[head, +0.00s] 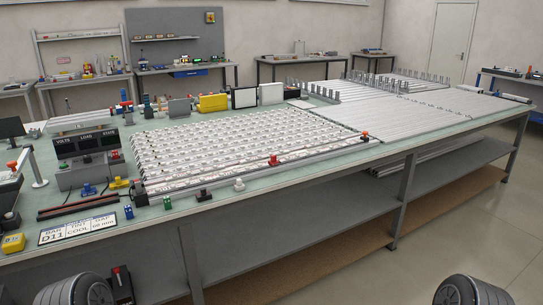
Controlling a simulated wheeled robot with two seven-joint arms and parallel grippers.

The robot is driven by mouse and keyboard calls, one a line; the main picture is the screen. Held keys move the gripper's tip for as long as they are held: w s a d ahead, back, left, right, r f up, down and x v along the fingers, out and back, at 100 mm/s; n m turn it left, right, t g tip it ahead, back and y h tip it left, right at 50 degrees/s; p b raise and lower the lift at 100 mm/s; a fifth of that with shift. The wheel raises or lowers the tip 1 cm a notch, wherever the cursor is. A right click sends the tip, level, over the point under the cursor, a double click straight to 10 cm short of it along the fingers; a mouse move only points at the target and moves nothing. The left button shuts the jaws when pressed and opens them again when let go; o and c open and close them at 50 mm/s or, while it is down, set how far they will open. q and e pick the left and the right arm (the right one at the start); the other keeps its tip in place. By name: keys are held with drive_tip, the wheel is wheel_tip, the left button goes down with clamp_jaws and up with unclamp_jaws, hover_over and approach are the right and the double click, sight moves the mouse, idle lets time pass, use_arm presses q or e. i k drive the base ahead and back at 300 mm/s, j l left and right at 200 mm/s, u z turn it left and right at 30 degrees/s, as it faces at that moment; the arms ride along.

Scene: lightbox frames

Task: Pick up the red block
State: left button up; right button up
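I cannot single out a red block with certainty. A small red piece (273,160) sits near the front right edge of the white strip array. Another small red part shows on top of a black device (119,284) below the bench at the lower left. Small blue (128,211) and green (167,202) dice-like blocks stand near the bench's front edge. Neither of my grippers shows; only rounded grey parts, apparently of my arms, enter at the bottom edge.
A long workbench (262,185) crosses the view, with an open shelf below. White strips (205,145) cover its middle, and pale panels (400,115) its right. Clear floor lies at right.

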sight(273, 162)
drive_tip(key=i+l+z, duration=0.15)
drive_tip(key=i+z, duration=0.25)
drive_tip(key=i, duration=0.45)
drive_tip(key=i+j+z, duration=0.1)
drive_tip(key=i+z, duration=0.25)
drive_tip(key=i, duration=0.5)
